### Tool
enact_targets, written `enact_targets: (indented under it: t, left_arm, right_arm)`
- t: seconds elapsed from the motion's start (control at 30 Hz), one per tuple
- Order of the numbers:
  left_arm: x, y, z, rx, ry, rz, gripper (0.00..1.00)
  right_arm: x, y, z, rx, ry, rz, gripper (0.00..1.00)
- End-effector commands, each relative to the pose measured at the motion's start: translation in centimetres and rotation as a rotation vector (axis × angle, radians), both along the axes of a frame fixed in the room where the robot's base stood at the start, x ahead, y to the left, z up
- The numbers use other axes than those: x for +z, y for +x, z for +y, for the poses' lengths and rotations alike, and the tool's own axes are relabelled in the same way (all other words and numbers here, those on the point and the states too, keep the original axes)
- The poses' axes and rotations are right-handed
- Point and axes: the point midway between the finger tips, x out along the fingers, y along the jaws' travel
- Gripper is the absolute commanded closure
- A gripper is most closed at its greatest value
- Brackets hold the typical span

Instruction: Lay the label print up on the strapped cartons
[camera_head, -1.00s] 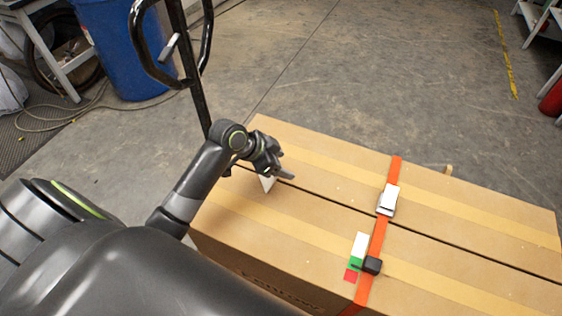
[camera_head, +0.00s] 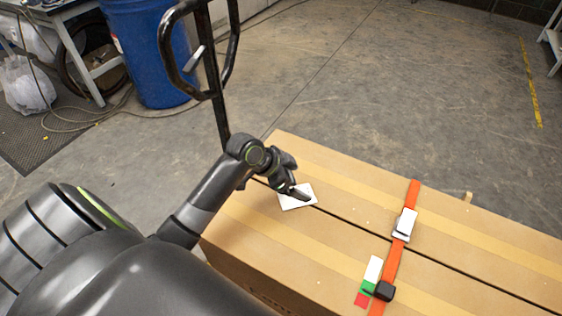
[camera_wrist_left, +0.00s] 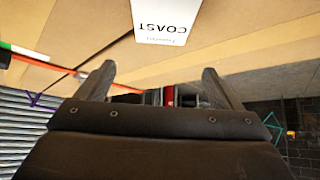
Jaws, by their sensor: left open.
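The label print (camera_head: 305,201) is a small white sheet on top of the cartons (camera_head: 335,240), near their left end. It appears to lie flat by the dark seam. The left wrist view shows the print (camera_wrist_left: 165,22) with the word COAST, beyond the fingertips. My left gripper (camera_head: 299,192) is just over the print and hides part of it in the head view. In the left wrist view its fingers (camera_wrist_left: 158,80) are spread with nothing between them. An orange strap (camera_head: 412,198) with a metal buckle (camera_head: 404,224) crosses the cartons to the right. My right gripper is not in view.
A white, green and red marker (camera_head: 371,272) and a black block (camera_head: 384,291) sit by the strap. A black upright handle (camera_head: 222,110) stands behind the cartons' left end. A blue barrel (camera_head: 150,50) is farther back. The floor behind the cartons is clear.

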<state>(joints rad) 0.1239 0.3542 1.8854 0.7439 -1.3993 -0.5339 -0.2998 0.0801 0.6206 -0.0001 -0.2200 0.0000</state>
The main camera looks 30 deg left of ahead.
Motion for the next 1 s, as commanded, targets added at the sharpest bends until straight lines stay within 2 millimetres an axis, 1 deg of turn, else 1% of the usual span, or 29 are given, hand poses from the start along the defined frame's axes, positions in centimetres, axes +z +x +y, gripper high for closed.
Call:
enact_targets:
  t: [0.5, 0.7, 1.0]
  left_arm:
    - [6.6, -4.0, 3.7, -0.002, 0.007, 0.000, 0.12]
    - [8.7, -5.3, 4.8, -0.002, 0.007, 0.002, 0.12]
    - [11.4, -6.9, 6.3, 0.000, 0.007, 0.002, 0.12]
  right_arm:
    - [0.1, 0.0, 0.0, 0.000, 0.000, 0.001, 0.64]
    - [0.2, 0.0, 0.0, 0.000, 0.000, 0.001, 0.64]
    - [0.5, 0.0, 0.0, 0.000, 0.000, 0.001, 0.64]
